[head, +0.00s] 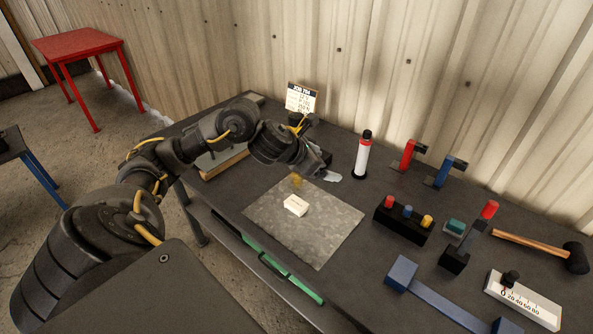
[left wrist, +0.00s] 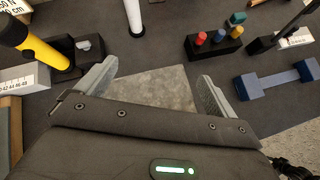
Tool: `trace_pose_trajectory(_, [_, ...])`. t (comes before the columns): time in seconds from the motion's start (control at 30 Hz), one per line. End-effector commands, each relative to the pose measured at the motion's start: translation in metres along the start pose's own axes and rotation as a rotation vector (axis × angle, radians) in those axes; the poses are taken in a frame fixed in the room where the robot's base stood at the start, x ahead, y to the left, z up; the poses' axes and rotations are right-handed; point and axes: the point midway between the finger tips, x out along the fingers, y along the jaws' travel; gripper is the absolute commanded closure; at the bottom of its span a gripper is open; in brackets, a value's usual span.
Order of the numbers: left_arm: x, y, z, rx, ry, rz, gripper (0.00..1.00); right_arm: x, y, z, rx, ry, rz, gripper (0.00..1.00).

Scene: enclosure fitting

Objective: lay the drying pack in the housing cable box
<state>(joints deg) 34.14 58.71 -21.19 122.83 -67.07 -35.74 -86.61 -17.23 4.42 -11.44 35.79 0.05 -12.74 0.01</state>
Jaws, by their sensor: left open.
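A small white block-like pack (head: 295,205), which looks like the drying pack, lies on a grey metal-look sheet (head: 318,238) on the bench. My left gripper (head: 314,178) is above the far part of this sheet, apart from the pack. In the left wrist view its two grey fingers (left wrist: 155,88) are spread, with nothing between them but bare sheet below. The pack does not show there. I cannot make out a housing cable box for sure; a wood-edged tray (head: 225,163) is partly behind my left arm. My right gripper is not in view.
A small amber piece (head: 296,181) is near the pack. To the right are a white bottle (head: 362,155), a black block with coloured pegs (head: 403,220), a blue bar (head: 440,300), a mallet (head: 535,246) and a white gauge block (head: 522,300). The sheet's near part is clear.

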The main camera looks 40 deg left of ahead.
Motion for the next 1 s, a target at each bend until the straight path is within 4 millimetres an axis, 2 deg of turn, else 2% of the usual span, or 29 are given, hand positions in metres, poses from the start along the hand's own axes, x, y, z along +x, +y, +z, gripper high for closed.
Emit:
trace_pose_trajectory(0.03, [-0.005, 0.015, -0.008, -0.025, 0.095, 0.020, 0.06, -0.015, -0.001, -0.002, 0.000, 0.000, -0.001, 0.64])
trace_pose_trajectory(0.07, [-0.004, 0.022, -0.021, -0.047, 0.154, 0.030, 0.06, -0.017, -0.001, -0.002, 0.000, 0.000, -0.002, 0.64])
trace_pose_trajectory(0.1, [-0.004, 0.029, -0.043, -0.083, 0.234, 0.046, 0.06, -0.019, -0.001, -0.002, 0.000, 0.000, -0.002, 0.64])
trace_pose_trajectory(0.17, [-0.003, 0.036, -0.082, -0.150, 0.359, 0.069, 0.06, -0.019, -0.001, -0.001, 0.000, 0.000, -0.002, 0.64])
trace_pose_trajectory(0.2, [-0.002, 0.036, -0.110, -0.198, 0.434, 0.081, 0.06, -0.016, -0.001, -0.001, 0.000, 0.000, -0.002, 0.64])
trace_pose_trajectory(0.27, [-0.004, 0.035, -0.129, -0.266, 0.495, 0.096, 0.06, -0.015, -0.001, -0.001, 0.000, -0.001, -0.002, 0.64])
trace_pose_trajectory(0.4, [-0.007, 0.035, -0.136, -0.370, 0.520, 0.120, 0.06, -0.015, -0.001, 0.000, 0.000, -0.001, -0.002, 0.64])
trace_pose_trajectory(0.57, [-0.006, 0.034, -0.136, -0.403, 0.517, 0.126, 0.06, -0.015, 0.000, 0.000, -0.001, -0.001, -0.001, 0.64])
trace_pose_trajectory(0.9, [0.035, 0.033, -0.159, -0.404, 0.516, 0.122, 0.06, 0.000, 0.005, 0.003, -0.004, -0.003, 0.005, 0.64])
trace_pose_trajectory(1.0, [0.041, 0.034, -0.162, -0.402, 0.515, 0.123, 0.06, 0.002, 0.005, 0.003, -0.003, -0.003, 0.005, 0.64])
